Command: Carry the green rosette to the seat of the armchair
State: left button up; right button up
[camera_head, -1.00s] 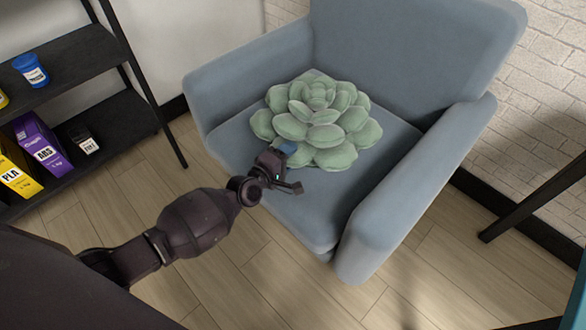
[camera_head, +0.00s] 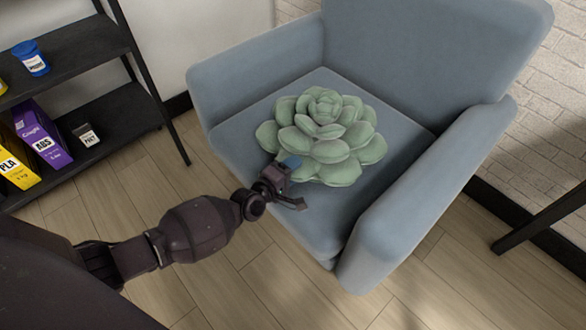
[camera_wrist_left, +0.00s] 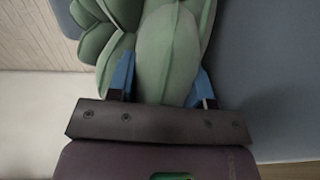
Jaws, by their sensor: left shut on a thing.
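The green rosette (camera_head: 322,130), a plush succulent with thick petals, is over the seat of the blue-grey armchair (camera_head: 240,128). I cannot tell whether it rests on the seat or hangs just above it. My left gripper (camera_head: 291,165) reaches in from the left to the rosette's front edge. In the left wrist view the gripper's blue fingers (camera_wrist_left: 162,80) stand on both sides of one petal of the rosette (camera_wrist_left: 168,45), shut on it. The right gripper is not in view.
A black shelf (camera_head: 90,120) at the left holds a blue jar (camera_head: 31,58), a purple box (camera_head: 42,135) and a yellow box (camera_head: 14,165). The armchair's right armrest (camera_head: 425,195) rises beside the seat. A dark leg (camera_head: 540,215) stands at the right. The wood floor in front is clear.

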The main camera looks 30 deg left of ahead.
pick_arm(q)
jog(key=o, duration=0.7)
jog(key=shift+f, duration=0.15)
jog(key=o, duration=0.5)
jog(key=shift+r, duration=0.2)
jog(key=p+v, duration=0.2)
jog(key=v, duration=1)
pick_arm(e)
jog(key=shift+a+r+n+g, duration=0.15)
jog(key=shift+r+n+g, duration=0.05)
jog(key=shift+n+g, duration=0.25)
